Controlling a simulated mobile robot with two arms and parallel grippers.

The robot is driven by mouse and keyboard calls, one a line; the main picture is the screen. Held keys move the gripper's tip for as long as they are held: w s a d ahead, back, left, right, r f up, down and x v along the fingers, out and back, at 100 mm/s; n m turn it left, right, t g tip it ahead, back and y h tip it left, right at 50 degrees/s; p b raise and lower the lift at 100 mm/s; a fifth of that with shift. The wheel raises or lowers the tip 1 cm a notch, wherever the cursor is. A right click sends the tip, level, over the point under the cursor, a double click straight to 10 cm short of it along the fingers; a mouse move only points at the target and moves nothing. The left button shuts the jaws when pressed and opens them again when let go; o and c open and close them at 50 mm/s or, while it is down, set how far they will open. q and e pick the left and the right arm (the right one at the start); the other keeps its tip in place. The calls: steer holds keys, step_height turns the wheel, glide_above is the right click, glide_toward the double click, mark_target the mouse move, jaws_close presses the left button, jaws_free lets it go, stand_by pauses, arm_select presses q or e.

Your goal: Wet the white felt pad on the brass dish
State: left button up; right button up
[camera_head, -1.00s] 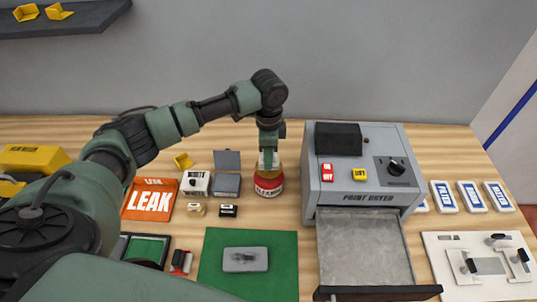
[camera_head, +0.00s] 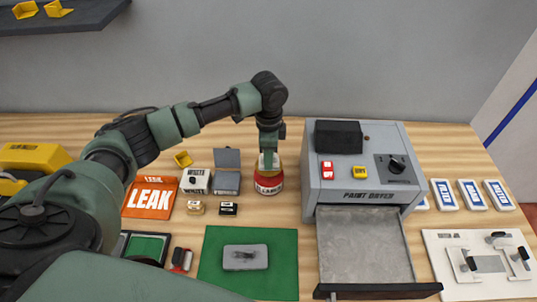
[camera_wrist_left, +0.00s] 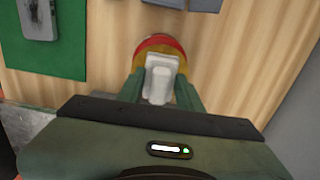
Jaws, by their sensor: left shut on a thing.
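My left gripper (camera_wrist_left: 160,90) points down over a round red can (camera_head: 269,187) with a label. In the left wrist view the brass dish (camera_wrist_left: 148,47) shows as a brass-yellow round top inside the red rim. The gripper is shut on a pale white-grey block (camera_wrist_left: 161,75), which I take for the felt pad or its holder. The block is over the dish; whether its underside touches the brass is hidden. The can stands upright on the wooden table. My right gripper is not in view.
A grey paint dryer (camera_head: 360,165) with its drawer (camera_head: 365,245) pulled out stands right of the can. A grey open-lidded box (camera_head: 227,182) is close on the left. A green mat (camera_head: 215,262) bearing a grey metal piece (camera_head: 245,257) lies in front.

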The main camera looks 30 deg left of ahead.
arm_select(q)
steer(key=shift+f, duration=0.5)
stand_by(0.9)
step_height(320, 180, up, 7)
steer(key=p, duration=0.8)
steer(key=shift+r, duration=0.15)
stand_by(0.4)
stand_by(0.3)
